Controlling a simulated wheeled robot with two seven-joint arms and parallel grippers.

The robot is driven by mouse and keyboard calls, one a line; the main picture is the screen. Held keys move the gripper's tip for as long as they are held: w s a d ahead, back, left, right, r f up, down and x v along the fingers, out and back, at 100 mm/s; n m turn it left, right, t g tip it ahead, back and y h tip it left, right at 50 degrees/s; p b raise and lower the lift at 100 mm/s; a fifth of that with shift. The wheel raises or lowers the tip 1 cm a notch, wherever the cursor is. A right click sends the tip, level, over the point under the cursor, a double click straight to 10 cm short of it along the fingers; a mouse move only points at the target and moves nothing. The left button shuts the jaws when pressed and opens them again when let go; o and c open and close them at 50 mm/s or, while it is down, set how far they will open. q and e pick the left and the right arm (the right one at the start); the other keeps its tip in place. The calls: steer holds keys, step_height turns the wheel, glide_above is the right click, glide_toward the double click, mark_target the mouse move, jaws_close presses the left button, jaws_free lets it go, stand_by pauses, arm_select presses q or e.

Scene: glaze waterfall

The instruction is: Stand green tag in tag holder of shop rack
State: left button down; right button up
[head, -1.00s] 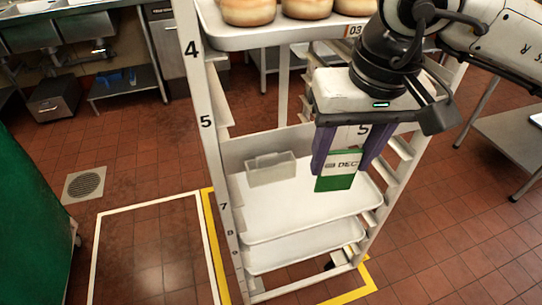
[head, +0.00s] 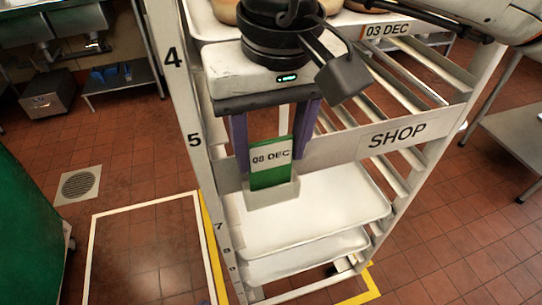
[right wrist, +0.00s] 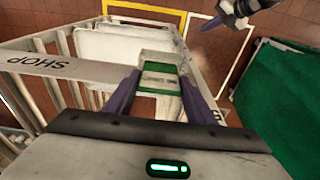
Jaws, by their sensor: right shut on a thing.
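The green tag (head: 270,178) has a white band reading "08 DEC" and stands upright in the head view. My right gripper (head: 272,150) is shut on it, with a purple finger at each side. The tag holder (head: 272,196) is a small pale pocket on the front rail of the shop rack (head: 430,128). The tag's lower edge meets the holder's top opening; I cannot tell how deep it sits. The tag also shows between the fingers in the right wrist view (right wrist: 160,80). My left gripper (right wrist: 236,12) shows partly at the top of that view; its jaw state is unclear.
White trays (head: 330,212) fill the rack's lower levels. Rolls sit on the upper tray, with a "03 DEC" label (head: 388,30) on its edge. A green cart (head: 30,225) stands at left. The floor between has a white outline and a drain.

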mark_target(270, 165)
step_height(270, 165, down, 2)
steer(key=shift+f, duration=0.2)
steer(key=shift+f, duration=0.1)
steer(key=shift+f, duration=0.15)
steer(key=o, duration=1.1)
